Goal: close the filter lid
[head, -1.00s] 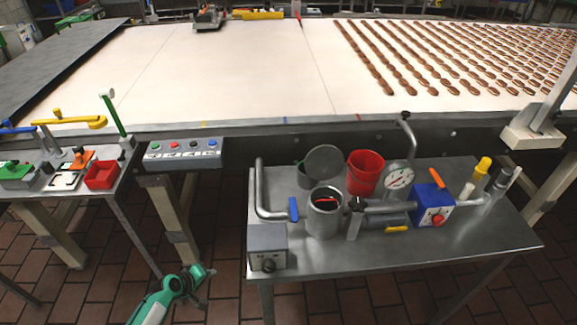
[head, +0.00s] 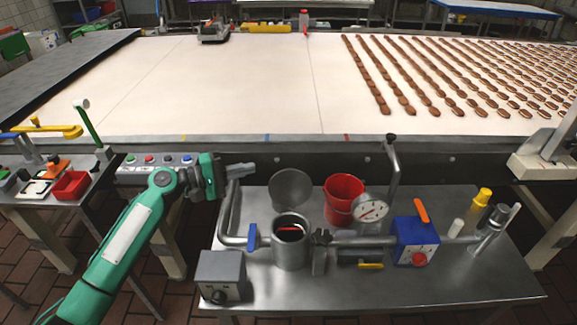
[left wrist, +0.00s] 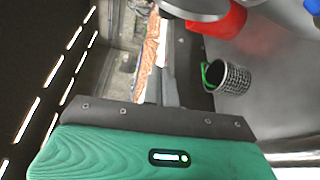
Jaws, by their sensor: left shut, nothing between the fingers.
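The filter is an upright metal cylinder (head: 290,250) on the steel table, with its mouth open and something red showing inside. Its round grey lid (head: 290,189) stands open, tilted up behind the mouth. My left gripper (head: 245,168) is shut and empty, left of the lid and a little apart from it in the head view, pointing right. In the left wrist view, a grey disc, apparently the lid (left wrist: 197,6), is cut by the top edge. My right gripper is not in view.
A red bucket (head: 340,207) and a pressure gauge (head: 371,210) stand right of the lid. A blue-handled pipe (head: 233,212) stands left of the filter. A mesh basket (left wrist: 235,80) with a green part shows in the left wrist view. The table's front right is clear.

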